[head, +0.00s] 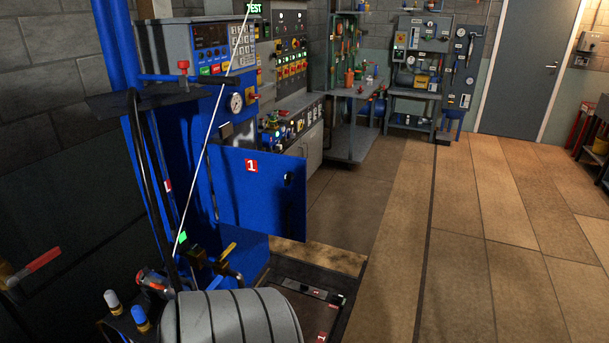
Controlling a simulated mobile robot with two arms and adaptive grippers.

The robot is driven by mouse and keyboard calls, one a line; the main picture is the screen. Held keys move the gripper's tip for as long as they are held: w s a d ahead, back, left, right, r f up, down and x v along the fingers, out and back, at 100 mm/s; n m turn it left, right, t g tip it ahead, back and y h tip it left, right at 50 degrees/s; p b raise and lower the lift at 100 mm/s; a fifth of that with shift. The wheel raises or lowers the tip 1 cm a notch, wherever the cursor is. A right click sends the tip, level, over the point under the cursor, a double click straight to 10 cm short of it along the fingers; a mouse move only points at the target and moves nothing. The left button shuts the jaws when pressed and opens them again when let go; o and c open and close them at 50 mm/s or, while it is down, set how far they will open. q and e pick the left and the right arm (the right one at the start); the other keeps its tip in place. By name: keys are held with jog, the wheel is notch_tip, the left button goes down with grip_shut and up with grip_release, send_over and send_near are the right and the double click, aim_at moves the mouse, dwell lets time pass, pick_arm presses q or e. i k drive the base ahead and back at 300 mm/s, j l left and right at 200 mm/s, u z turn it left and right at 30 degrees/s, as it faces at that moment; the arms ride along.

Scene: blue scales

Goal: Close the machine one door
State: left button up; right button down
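The blue machine (207,200) stands left of the middle in the head view. Its blue door (261,205), marked with a red and white label "1", stands open and sticks out to the right of the machine's body. A small dark hole or catch shows near the door's right edge. The inside of the machine behind the door is mostly hidden. Neither of my grippers is in view.
A grey ribbed round body (232,318) fills the bottom middle, with valves beside it. A control panel (222,48) stands above the machine. A shelf rack (352,135) stands behind. The tiled floor (480,230) to the right is clear.

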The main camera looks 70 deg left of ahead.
aim_at(250, 193)
jog(key=j+u, duration=0.7)
jog(key=l, duration=0.1)
